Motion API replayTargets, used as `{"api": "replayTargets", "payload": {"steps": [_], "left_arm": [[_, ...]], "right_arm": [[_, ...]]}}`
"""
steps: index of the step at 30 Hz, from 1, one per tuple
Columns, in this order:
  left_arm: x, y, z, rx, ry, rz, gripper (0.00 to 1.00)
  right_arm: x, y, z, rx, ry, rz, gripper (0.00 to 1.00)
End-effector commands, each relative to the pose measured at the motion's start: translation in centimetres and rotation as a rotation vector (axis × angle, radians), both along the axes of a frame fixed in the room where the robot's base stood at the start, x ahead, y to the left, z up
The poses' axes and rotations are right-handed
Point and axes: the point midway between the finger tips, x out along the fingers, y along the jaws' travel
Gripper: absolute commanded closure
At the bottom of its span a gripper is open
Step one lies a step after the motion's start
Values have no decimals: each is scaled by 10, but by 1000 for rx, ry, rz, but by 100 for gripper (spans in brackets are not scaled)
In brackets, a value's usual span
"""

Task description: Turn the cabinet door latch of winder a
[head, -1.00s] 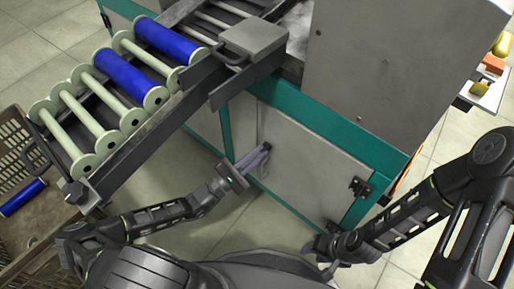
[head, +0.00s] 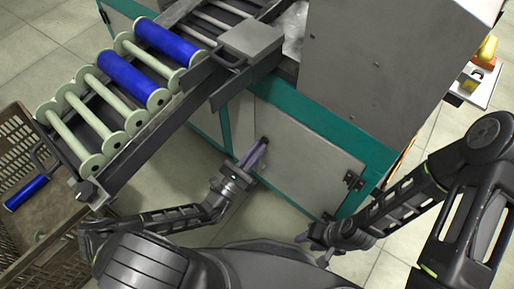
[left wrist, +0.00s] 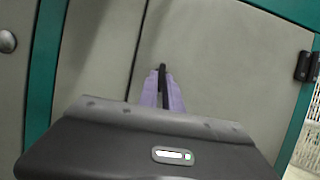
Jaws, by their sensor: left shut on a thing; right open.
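The winder's cabinet door (head: 305,150) is a grey panel in a teal frame. It looks closed. Its black latch handle (left wrist: 163,76) shows between my lilac fingers near the door's left edge in the left wrist view. My left gripper (head: 259,149) is shut on the handle, and its fingers hide most of it in the head view. The fingers also show in the left wrist view (left wrist: 163,92). My right gripper (head: 310,238) is open and empty, low in front of the cabinet's lower right corner.
A sloping rack (head: 150,145) with blue and pale bobbins stands at the left, above my left arm. A brown crate (head: 65,250) holding a blue bobbin is at the lower left. A black hinge (head: 353,181) is at the door's right side. A small table with items is at right.

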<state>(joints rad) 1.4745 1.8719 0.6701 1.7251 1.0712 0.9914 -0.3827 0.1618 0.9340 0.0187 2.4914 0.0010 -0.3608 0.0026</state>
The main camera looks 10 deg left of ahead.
Motion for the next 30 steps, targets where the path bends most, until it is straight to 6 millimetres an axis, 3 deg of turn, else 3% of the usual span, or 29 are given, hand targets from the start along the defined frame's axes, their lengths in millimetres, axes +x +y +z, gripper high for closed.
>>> {"api": "replayTargets", "payload": {"steps": [9, 10, 17, 30], "left_arm": [[0, -1, -2, -2, 7, -2, 100], [0, -1, -2, -2, 7, -2, 89], [0, 0, -1, -1, 4, -1, 70], [-9, 5, -5, -1, 4, 1, 69]], "right_arm": [[0, 0, 0, 0, 0, 0, 60], [0, 0, 0, 0, 0, 0, 60], [0, 0, 0, 0, 0, 0, 60], [0, 0, 2, 0, 0, 0, 60]]}}
